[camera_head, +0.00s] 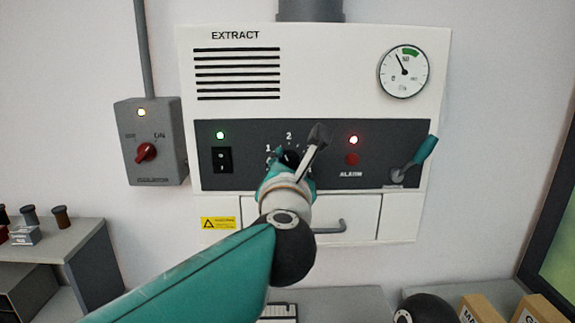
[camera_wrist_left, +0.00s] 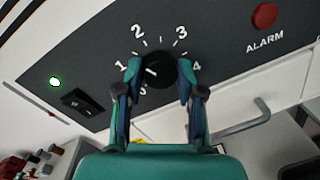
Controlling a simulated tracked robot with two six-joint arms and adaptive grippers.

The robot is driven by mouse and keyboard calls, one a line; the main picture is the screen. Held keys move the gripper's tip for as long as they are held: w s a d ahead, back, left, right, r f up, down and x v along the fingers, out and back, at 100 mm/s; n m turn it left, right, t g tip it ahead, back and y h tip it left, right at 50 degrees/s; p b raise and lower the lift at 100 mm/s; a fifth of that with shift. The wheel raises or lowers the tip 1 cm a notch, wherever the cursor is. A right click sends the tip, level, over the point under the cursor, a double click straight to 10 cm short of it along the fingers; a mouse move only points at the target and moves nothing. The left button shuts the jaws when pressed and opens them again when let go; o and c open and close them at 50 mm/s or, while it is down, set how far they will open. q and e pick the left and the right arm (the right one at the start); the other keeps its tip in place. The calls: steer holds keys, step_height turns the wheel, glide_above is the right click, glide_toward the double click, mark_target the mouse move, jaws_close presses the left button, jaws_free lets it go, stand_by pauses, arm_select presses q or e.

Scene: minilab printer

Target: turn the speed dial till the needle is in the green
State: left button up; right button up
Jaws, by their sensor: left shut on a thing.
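The speed dial (camera_wrist_left: 160,70) is a black knob with a white mark, ringed by numbers, in the left wrist view. Its mark points to the left side of the scale, near 0 and 1; the exact setting is hard to read. My left gripper (camera_wrist_left: 157,75) is shut on the dial, one finger on each side. In the head view my left gripper (camera_head: 294,158) covers most of the dial. The round gauge (camera_head: 403,72) at the upper right has its needle up and left, just left of the green band.
A grey isolator box (camera_head: 150,170) hangs at left. A drawer handle (camera_head: 330,228) sits below the dial.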

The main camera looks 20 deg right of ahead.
arm_select(q)
steer(key=m+p, duration=0.3)
steer(key=shift+r, duration=0.15)
steer(key=shift+d+m+p, duration=0.1)
steer(key=shift+m+p, duration=0.65)
steer(key=shift+m, duration=0.25)
steer(key=shift+f+m+p, duration=0.2)
steer(key=shift+m+p, duration=0.3)
steer(key=shift+m, duration=0.2)
steer(key=shift+g, duration=0.3)
steer(key=o, duration=1.1)
steer(key=shift+d, duration=0.1)
steer(key=shift+o, duration=0.2)
steer(key=shift+s, duration=0.15)
